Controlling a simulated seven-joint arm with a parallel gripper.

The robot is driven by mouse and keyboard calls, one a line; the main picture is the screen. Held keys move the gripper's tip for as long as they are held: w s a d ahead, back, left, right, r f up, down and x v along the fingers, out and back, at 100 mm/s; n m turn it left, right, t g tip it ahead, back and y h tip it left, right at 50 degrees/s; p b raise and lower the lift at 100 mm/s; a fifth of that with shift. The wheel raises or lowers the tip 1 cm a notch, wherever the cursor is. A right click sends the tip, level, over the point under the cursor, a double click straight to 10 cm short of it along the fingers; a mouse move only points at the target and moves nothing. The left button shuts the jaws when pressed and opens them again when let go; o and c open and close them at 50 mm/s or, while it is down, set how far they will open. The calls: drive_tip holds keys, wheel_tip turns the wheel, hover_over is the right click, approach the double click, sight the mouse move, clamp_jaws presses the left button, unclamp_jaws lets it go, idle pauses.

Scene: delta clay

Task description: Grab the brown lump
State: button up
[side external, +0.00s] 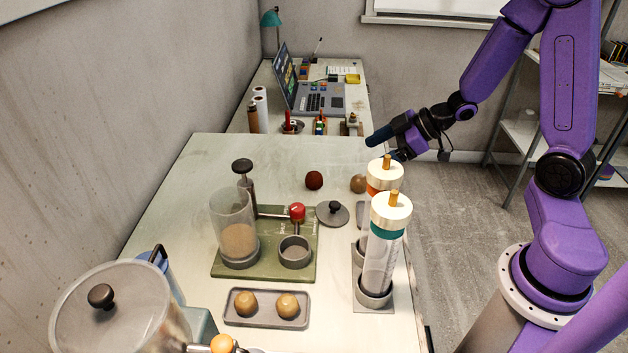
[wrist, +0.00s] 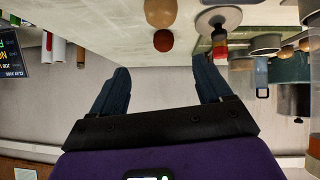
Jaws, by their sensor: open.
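A light brown round lump (side external: 358,183) sits on the far right part of the table, partly behind a white-capped cylinder. It also shows at the top of the wrist view (wrist: 161,12). A dark reddish-brown lump (side external: 314,180) lies left of it, and also shows in the wrist view (wrist: 163,40). Two more light brown lumps (side external: 245,302) (side external: 287,304) sit in a grey tray (side external: 266,320). My gripper (side external: 388,146) is open and empty, above and beyond the light brown lump, apart from it. Its two dark blue fingers spread in the wrist view (wrist: 160,72).
Two white-capped cylinders (side external: 384,172) (side external: 392,212) stand along the right edge. A green board (side external: 305,218) holds a clear cylinder (side external: 233,225) and a grey cup (side external: 294,251). A grey lid (side external: 332,213) lies near the lumps. A desk with a laptop (side external: 310,95) is behind.

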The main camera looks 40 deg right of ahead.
drive_tip(key=d+y, duration=0.2)
approach(320, 187)
drive_tip(key=shift+m+t, duration=0.4)
drive_tip(key=w+a, duration=0.2)
drive_tip(key=w+a+f, duration=0.1)
drive_tip(key=w+a, duration=0.3)
drive_tip(key=shift+f, duration=0.3)
drive_tip(key=c, duration=1.2)
